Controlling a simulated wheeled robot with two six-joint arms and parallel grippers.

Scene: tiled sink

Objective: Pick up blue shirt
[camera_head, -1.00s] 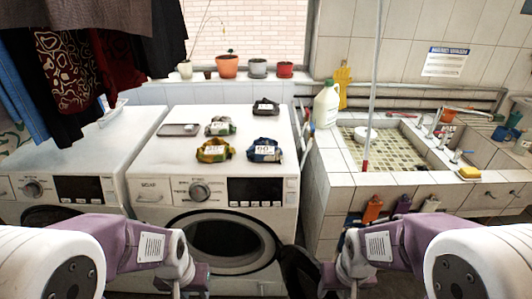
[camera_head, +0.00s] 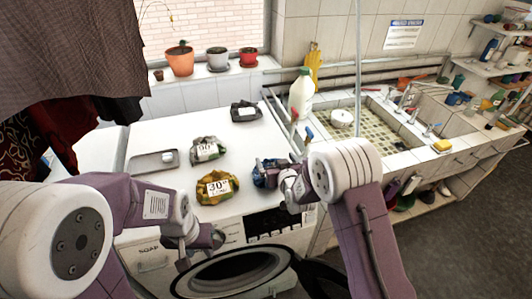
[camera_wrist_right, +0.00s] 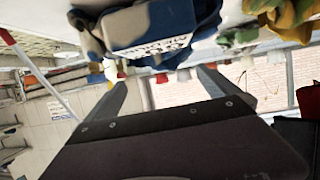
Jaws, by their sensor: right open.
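The blue shirt (camera_head: 262,178), a folded bundle with a white label, lies on the right front of the washing machine top (camera_head: 240,132). It shows large at the top of the right wrist view (camera_wrist_right: 160,35). My right gripper (camera_head: 283,178) is at the shirt's right side and partly hides it. In the wrist view its fingers (camera_wrist_right: 160,82) are spread with nothing between them, and the shirt is beyond their tips. Whether they touch it cannot be told. My left gripper (camera_head: 188,250) is low in front of the machine, away from the shirt; its jaw opening is unclear.
A yellow bundle (camera_head: 216,187), a green-grey bundle (camera_head: 206,150) and a dark bundle (camera_head: 244,111) lie nearby. A grey tray (camera_head: 153,161) is at left. A white jug (camera_head: 301,95) and tiled sink (camera_head: 375,130) stand right. Dark clothes (camera_head: 85,55) hang at upper left.

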